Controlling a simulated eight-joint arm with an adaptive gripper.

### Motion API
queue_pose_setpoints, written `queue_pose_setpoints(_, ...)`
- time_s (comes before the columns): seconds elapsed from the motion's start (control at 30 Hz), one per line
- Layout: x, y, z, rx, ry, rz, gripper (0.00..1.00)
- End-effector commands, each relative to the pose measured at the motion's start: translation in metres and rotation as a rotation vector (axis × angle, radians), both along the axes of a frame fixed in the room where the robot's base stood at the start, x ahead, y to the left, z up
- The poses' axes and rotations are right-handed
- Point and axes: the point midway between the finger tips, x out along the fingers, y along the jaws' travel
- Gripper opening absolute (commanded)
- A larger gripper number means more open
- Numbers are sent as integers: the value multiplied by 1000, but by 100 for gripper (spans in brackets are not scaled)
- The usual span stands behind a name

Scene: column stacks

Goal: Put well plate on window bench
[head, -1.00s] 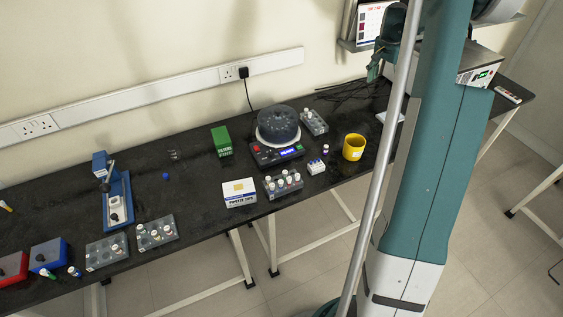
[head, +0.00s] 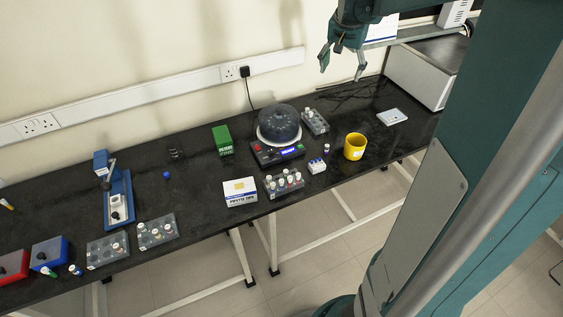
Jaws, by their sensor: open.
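The well plate (head: 392,117) looks like a flat, pale, thin rectangle. It lies on the black window bench (head: 340,112) toward its right part, in front of a white box-shaped instrument. My gripper (head: 342,68) is open and empty. It hangs in the air above the back of the bench, up and to the left of the plate in the picture, and apart from it. Nothing hides the plate.
A yellow mug (head: 355,147) stands left of the plate. A vortex device with a round dark top (head: 279,125), a tube rack (head: 315,122) and a white instrument (head: 420,75) are nearby. Bare bench lies between mug and plate.

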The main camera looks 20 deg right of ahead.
Motion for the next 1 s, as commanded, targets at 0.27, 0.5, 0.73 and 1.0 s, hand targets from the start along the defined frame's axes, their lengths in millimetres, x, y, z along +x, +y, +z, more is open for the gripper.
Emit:
queue_pose_setpoints(0.27,-29,72,20,-28,-32,132,67)
queue_pose_setpoints(0.5,-58,127,30,-52,-58,243,67)
queue_pose_setpoints(0.73,-90,175,34,-77,-85,349,67)
queue_pose_setpoints(1.0,-130,227,33,-107,-117,472,67)
